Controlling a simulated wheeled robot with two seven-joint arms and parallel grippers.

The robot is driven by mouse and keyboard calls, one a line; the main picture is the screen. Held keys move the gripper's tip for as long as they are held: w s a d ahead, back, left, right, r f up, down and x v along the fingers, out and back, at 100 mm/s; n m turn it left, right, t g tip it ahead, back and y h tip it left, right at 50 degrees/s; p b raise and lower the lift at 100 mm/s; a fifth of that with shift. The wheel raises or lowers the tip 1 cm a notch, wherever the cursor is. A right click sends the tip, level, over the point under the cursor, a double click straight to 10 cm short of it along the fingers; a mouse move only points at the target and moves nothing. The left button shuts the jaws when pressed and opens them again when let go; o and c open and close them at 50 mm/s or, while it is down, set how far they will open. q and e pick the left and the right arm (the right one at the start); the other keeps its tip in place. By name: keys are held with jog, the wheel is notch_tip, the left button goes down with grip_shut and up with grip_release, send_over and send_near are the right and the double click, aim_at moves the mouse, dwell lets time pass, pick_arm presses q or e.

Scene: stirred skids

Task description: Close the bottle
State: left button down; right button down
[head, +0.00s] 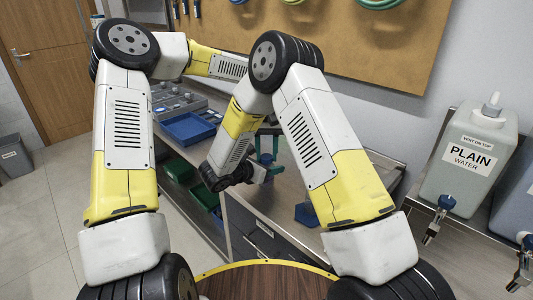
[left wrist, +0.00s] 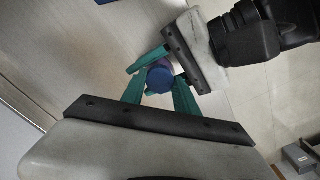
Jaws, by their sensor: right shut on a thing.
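In the left wrist view a round blue cap (left wrist: 160,79) faces the camera. A sliver of purple, which looks like the bottle (left wrist: 163,62), shows just behind its upper edge. My left gripper (left wrist: 158,88) has its teal fingers spread on either side of the cap; contact is not clear. My right gripper (left wrist: 172,68) comes in from the upper right, shut on the purple bottle. Whether the cap sits on the bottle cannot be told. In the head view the right gripper (head: 266,168) is above the bench; the left gripper is mostly hidden behind the right arm.
A steel bench (head: 285,200) runs below the grippers. A blue stand-like object (head: 306,214) is on it at the right. A blue tray (head: 188,129) lies farther back and green bins (head: 203,193) sit below. A water container (head: 468,160) stands at far right.

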pick_arm(q)
jog(key=m, duration=1.4)
jog(key=shift+m, duration=0.3)
jog(key=m, duration=0.4)
jog(key=c, duration=0.9)
grip_release()
jog(key=shift+c, duration=0.2)
jog(key=shift+r, duration=2.25)
jog(key=shift+c, duration=0.4)
